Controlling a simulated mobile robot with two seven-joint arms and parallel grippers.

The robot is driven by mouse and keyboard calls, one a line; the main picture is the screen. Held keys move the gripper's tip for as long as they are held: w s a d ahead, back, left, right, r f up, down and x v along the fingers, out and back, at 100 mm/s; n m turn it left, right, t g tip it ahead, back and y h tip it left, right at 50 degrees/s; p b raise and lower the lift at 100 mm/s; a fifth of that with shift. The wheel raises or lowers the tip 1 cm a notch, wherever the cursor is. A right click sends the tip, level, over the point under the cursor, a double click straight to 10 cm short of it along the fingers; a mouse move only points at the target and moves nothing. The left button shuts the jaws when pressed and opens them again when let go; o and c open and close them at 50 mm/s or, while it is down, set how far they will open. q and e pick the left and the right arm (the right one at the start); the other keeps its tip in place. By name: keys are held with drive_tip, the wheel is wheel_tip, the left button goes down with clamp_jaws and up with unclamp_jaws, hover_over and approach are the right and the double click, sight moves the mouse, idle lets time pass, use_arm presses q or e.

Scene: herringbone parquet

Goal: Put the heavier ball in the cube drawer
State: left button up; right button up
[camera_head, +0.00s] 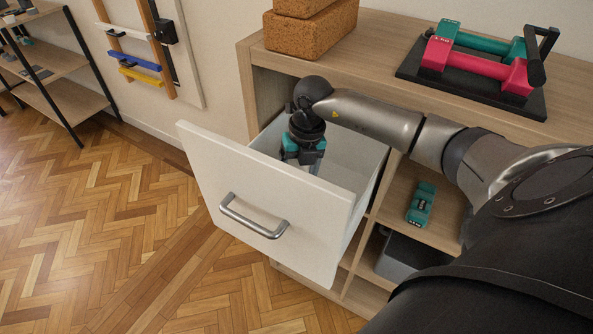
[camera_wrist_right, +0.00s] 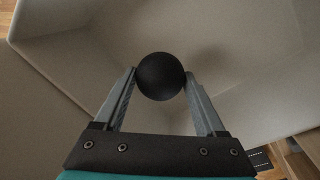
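The open drawer (camera_head: 215,165) has a white front with a metal bar handle and is pulled out from the wooden shelf unit. My right gripper (camera_head: 315,170) points down into the drawer, behind its front panel. In the right wrist view a plain black ball (camera_wrist_right: 160,76) sits between the fingertips of my right gripper (camera_wrist_right: 160,74), which touch it on both sides. The pale drawer inside (camera_wrist_right: 235,105) lies beyond it. The ball is hidden in the head view. No other ball shows. My left gripper is not in view.
On the unit's top stand cork blocks (camera_head: 312,33) and a black rack (camera_head: 410,73) with teal and pink dumbbells (camera_head: 478,62). A teal object (camera_head: 421,204) lies on a shelf below, above a grey bin (camera_head: 405,257). The parquet floor left of the drawer is clear.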

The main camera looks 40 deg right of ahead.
drive_tip(key=o, duration=0.4)
drive_tip(key=r, duration=0.5)
drive_tip(key=d+r+p, duration=0.1)
drive_tip(key=r, duration=0.1)
drive_tip(key=shift+s+r, duration=0.15)
drive_tip(key=shift+r, duration=0.15)
idle(0.3)
